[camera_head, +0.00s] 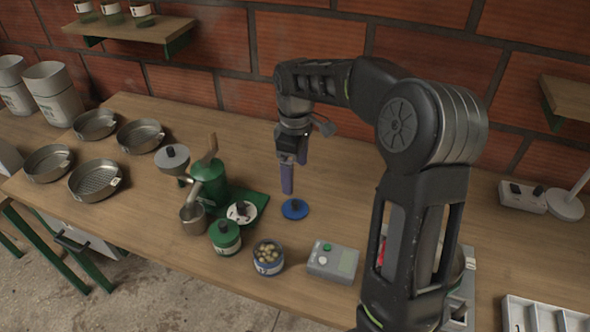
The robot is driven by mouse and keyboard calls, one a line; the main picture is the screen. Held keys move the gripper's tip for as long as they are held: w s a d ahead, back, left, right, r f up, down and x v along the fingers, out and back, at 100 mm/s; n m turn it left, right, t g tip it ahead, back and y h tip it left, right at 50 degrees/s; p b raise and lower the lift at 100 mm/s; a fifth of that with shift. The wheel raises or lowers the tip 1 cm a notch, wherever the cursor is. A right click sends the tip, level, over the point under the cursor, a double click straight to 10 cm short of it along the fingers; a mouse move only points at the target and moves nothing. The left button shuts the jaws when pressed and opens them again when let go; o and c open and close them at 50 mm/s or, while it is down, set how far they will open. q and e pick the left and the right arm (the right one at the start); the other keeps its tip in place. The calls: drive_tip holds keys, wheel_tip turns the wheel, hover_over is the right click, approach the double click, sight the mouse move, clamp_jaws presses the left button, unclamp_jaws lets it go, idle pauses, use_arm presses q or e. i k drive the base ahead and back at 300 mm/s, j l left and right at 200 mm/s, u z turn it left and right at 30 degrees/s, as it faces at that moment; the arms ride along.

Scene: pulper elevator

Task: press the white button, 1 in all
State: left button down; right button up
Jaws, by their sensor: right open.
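A grey box (333,262) sits near the table's front edge, with a small green button (327,247) and what looks like a small white button (322,258) on its top. A paler panel is beside them. My right gripper (293,175) is open and points down with purple fingers, behind the box and above a blue disc-shaped lid (295,209). It is apart from the box. My left gripper is not in view.
A green pulper (209,183), a green-lidded jar (225,237) and a jar of pale beans (268,257) stand left of the box. Several metal pans (96,180) are further left. My right arm hides part of a machine at right. A white switch box (523,196) is far right.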

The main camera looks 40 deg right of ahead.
sight(340, 267)
drive_tip(key=k+j, duration=0.8)
drive_tip(key=j, duration=0.1)
